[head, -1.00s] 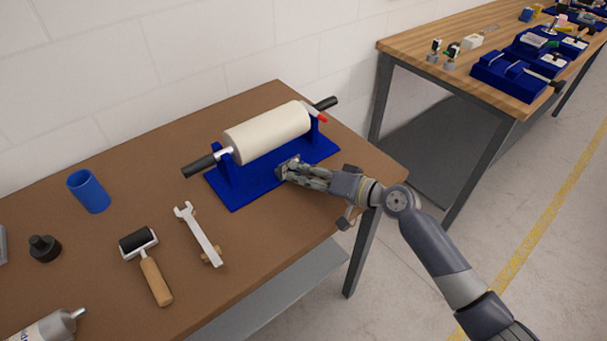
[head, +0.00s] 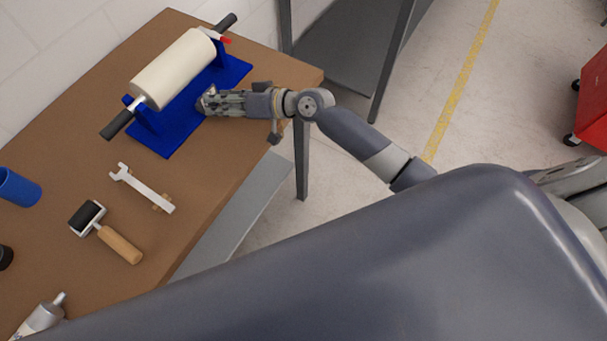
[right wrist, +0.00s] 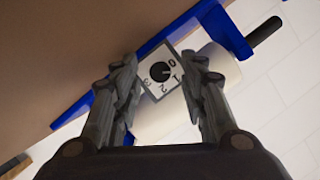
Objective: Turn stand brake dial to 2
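The blue stand (head: 172,139) holds a cream roll (head: 172,69) with black handles on the brown table. In the right wrist view, the stand's brake dial (right wrist: 160,72) is a black knob on a white plate marked 0, 1, 2 and 3. The knob's small light mark seems to lie on the side towards 0 and 1; its exact setting is hard to read. My right gripper (right wrist: 163,95) is open, its fingers on either side of the plate and apart from the knob. In the head view my right gripper (head: 207,101) hides the dial. My left gripper is not in view.
A white wrench (head: 141,188), a small roller with a wooden handle (head: 120,245), a blue cup (head: 17,188) and a tube (head: 40,318) lie or stand on the table (head: 65,150). A red cart (head: 593,100) stands at the far right. My own grey link fills the foreground.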

